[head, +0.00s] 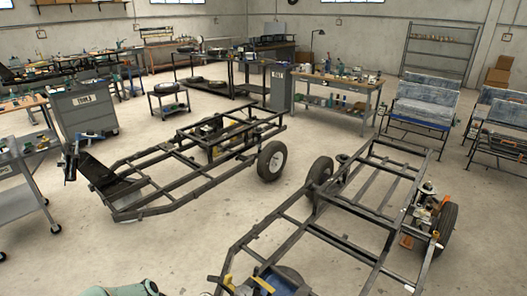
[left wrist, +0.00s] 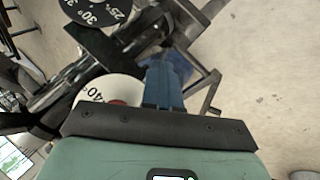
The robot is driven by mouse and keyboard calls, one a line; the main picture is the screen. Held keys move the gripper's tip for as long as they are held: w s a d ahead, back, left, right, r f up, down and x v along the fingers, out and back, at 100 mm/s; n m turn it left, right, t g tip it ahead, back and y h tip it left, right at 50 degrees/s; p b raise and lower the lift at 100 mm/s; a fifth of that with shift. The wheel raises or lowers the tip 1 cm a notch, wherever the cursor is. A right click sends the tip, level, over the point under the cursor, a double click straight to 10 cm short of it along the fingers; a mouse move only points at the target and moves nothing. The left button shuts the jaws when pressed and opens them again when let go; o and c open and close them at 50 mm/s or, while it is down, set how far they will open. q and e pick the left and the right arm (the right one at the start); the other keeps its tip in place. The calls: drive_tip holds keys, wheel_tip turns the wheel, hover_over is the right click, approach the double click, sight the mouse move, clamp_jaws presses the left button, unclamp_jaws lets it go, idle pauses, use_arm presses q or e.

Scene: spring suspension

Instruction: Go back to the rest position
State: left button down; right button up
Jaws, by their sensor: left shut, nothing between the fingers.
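My left gripper (left wrist: 166,68) shows in the left wrist view as blue fingers closed together, with nothing between them. Behind the fingers are dark metal bars (left wrist: 215,78) and a white disc marked 40° (left wrist: 100,90). A black disc with 30° and 25° marks (left wrist: 92,12) is at the top left. I cannot tell how far the fingers are from these parts. In the head view only a teal piece of my arm shows at the bottom edge. My right gripper is in neither view.
A dark wheeled chassis frame (head: 170,183) stands at centre left in the head view. Another frame (head: 345,238) fills the lower right, with wheels and yellow-orange parts. A grey tool cart (head: 85,112) and workbenches (head: 340,82) stand farther back. Bare floor lies between the frames.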

use_arm(q)
drive_tip(key=s+d+f+n, duration=0.2)
drive_tip(key=s+d+f, duration=0.1)
drive_tip(key=s, duration=0.5)
drive_tip(key=s+d+f+n+y, duration=0.1)
drive_tip(key=s+d+f, duration=0.3)
drive_tip(key=s, duration=0.4)
drive_tip(key=s+d+f+n+y, duration=0.1)
drive_tip(key=s+d+f+n, duration=0.3)
drive_tip(key=s, duration=0.4)
drive_tip(key=shift+s, duration=0.25)
